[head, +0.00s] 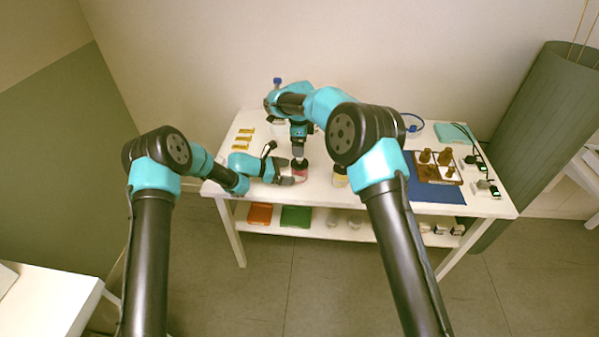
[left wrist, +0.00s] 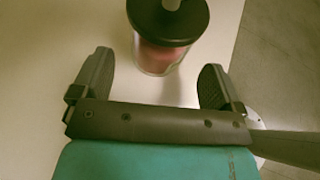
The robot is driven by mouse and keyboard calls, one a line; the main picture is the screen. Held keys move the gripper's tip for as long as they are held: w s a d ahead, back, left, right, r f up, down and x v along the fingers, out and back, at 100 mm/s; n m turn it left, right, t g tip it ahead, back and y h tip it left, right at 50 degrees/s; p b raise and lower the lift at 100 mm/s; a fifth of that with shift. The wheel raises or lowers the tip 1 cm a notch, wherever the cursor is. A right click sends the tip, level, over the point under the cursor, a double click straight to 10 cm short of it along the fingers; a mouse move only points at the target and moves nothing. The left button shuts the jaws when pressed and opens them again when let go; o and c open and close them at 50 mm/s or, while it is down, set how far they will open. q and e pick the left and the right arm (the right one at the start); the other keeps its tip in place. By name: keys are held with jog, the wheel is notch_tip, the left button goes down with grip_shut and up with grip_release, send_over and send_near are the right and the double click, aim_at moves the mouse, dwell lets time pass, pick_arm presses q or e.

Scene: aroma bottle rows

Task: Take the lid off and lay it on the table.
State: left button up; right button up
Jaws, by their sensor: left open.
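A glass jar with red contents (head: 300,174) stands on the table, with a flat black lid (head: 300,163) on top. In the left wrist view the jar (left wrist: 162,57) is upright and its black lid (left wrist: 167,22) has a pale knob at the top edge of the picture. My left gripper (head: 288,172) is open beside the jar, its fingers pointing at it; the jar is ahead of the fingertips, roughly between them. My right gripper (head: 299,150) points down just above the lid. Its fingers are too small to tell whether they hold the knob.
A second jar with a yellowish body (head: 340,178) stands to the right, partly behind my right arm. A blue mat (head: 440,193) and a wooden rack with brown bottles (head: 436,172) are farther right. Yellow pieces (head: 242,140) lie at the left. The front-left table top is mostly clear.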

aim_at(297, 173)
pick_arm(q)
jog(key=shift+x, duration=2.25)
